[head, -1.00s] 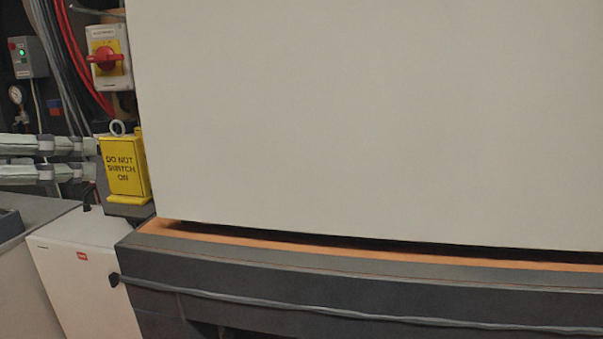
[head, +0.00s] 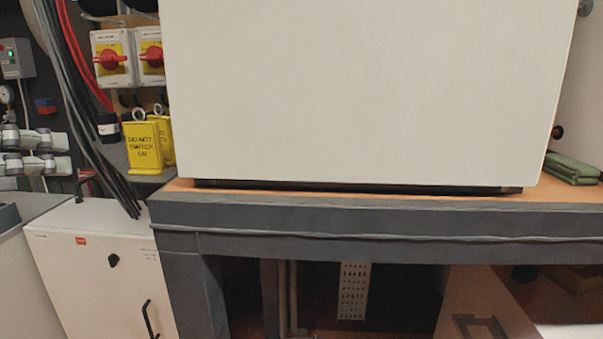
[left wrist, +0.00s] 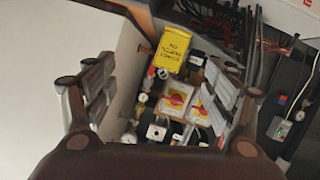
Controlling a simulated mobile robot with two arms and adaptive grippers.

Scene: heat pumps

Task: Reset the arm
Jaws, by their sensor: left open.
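My left gripper (head: 68,153) is at the left edge of the head view, its two pale fingers apart with nothing between them. A gap with dark cables lies between its tips and the yellow "DO NOT SWITCH ON" tag (head: 143,148). In the left wrist view, the open fingers (left wrist: 160,68) frame the yellow tag (left wrist: 173,49) and the red-handled switches (left wrist: 177,100) beyond. The same switches (head: 111,58) are above the tag in the head view. My right gripper is not in view.
A large white unit (head: 365,90) stands on a grey-edged bench (head: 400,220). A white cabinet (head: 100,262) with a black handle is below left. Dark cables (head: 85,110) hang beside the gripper. A folded green cloth (head: 572,168) lies at the right.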

